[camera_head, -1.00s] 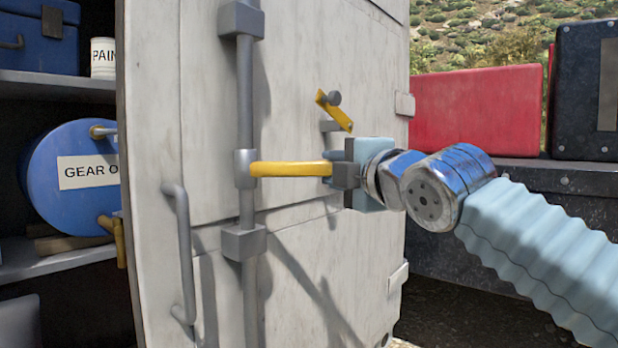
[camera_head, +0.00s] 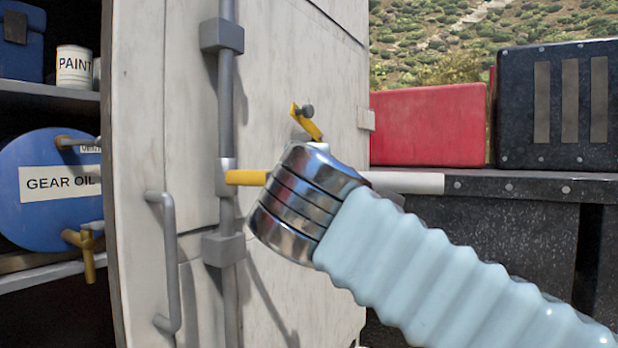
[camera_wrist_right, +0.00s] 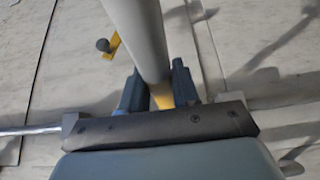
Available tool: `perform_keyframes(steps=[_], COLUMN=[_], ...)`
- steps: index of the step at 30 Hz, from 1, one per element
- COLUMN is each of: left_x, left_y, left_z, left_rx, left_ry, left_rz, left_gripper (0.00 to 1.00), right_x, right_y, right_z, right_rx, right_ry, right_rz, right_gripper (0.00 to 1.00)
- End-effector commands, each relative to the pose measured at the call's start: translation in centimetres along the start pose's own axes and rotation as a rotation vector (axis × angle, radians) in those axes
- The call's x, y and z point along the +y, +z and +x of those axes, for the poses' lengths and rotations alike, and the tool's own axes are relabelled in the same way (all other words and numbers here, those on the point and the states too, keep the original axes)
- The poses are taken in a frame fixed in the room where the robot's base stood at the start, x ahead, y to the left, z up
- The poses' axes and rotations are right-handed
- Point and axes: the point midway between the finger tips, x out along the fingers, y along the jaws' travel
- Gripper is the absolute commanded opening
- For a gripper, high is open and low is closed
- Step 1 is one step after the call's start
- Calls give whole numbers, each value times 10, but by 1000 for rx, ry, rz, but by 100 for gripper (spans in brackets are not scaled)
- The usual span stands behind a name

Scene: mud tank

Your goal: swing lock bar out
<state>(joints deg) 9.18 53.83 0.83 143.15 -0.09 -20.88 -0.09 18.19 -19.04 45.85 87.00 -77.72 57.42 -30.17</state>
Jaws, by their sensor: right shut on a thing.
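The lock bar's yellow handle (camera_head: 245,177) comes off the upright grey rod (camera_head: 227,120) on the pale door. My right gripper is hidden behind my metal wrist in the head view. In the right wrist view its jaws (camera_wrist_right: 160,92) are shut around the yellow part, where a thick grey tube (camera_wrist_right: 136,35) meets it. In the head view a pale grey length (camera_head: 405,182) shows beyond my wrist, in line with the handle. A yellow catch (camera_head: 306,122) with a dark knob sits on the door above. My left gripper is not in view.
A grey pull handle (camera_head: 170,265) is on the door, left of the rod. Open shelves at the left hold a blue gear oil drum (camera_head: 50,188) and a paint can (camera_head: 74,67). A red box (camera_head: 430,125) and a black case (camera_head: 560,105) stand behind at the right.

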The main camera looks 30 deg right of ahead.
Motion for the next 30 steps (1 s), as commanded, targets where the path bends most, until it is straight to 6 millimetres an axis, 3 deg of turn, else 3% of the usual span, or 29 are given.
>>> perform_keyframes(steps=[12, 13, 17, 26, 30], left_x=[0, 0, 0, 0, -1], left_y=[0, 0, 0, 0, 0], left_z=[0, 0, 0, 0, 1], left_rx=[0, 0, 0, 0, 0], left_ry=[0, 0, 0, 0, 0], left_rz=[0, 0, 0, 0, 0], left_gripper=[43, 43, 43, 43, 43], right_x=[-2, -2, -2, -1, 0], right_y=[-2, -2, -2, -1, -1], right_z=[-2, -2, -2, -4, -20], right_rx=[-4, -4, -4, -5, -4], right_ry=[-4, -4, -3, -1, 1], right_rz=[0, 0, -1, 0, 0], right_gripper=[0, 33, 51, 51, 51])
